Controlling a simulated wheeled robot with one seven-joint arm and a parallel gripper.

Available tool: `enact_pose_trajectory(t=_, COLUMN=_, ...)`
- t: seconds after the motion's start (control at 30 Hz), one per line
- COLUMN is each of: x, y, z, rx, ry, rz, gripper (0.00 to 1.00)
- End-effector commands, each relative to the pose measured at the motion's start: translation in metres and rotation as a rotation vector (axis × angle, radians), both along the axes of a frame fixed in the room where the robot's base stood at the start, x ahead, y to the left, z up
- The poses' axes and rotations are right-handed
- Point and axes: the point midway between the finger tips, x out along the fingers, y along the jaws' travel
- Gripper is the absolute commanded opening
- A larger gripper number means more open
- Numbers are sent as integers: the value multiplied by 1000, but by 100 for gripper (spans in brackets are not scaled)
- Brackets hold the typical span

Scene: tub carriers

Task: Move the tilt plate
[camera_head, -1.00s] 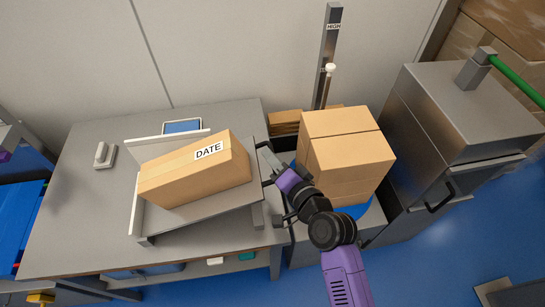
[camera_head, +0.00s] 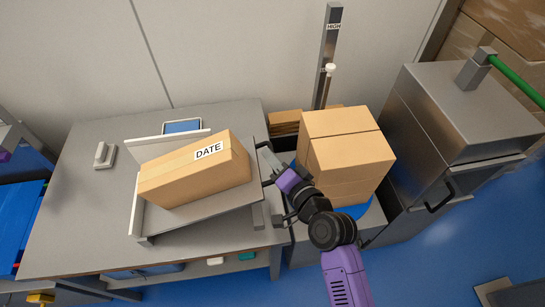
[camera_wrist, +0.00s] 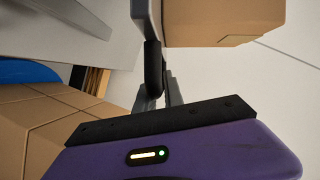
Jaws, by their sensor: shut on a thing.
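The tilt plate (camera_head: 220,207) is a grey plate with raised white edges at its left and back, standing tilted on the metal table. A long cardboard box marked DATE (camera_head: 196,168) lies on it. My gripper (camera_head: 267,165) is at the plate's right edge, shut on a dark handle there. In the wrist view, the handle (camera_wrist: 153,70) runs beside the plate's edge, and the fingers (camera_wrist: 160,92) meet around it. The exact contact is partly hidden by my purple gripper body. The box's underside corner also shows in the wrist view (camera_wrist: 220,22).
Stacked cardboard boxes (camera_head: 345,150) stand close to the right of my gripper on a blue-topped base. A metal post marked HIGH (camera_head: 328,55) rises behind. A metal cabinet (camera_head: 460,120) stands at right. The table's left part (camera_head: 75,215) is mostly clear.

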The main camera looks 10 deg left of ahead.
Motion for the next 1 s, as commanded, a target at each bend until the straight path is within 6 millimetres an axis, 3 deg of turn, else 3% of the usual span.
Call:
enact_pose_trajectory(t=0.27, x=1, y=-2, z=-5, rx=10, ry=0, rz=-2, gripper=0)
enact_pose_trajectory(t=1.0, x=6, y=-20, z=-82, rx=182, ry=52, rz=-2, gripper=0)
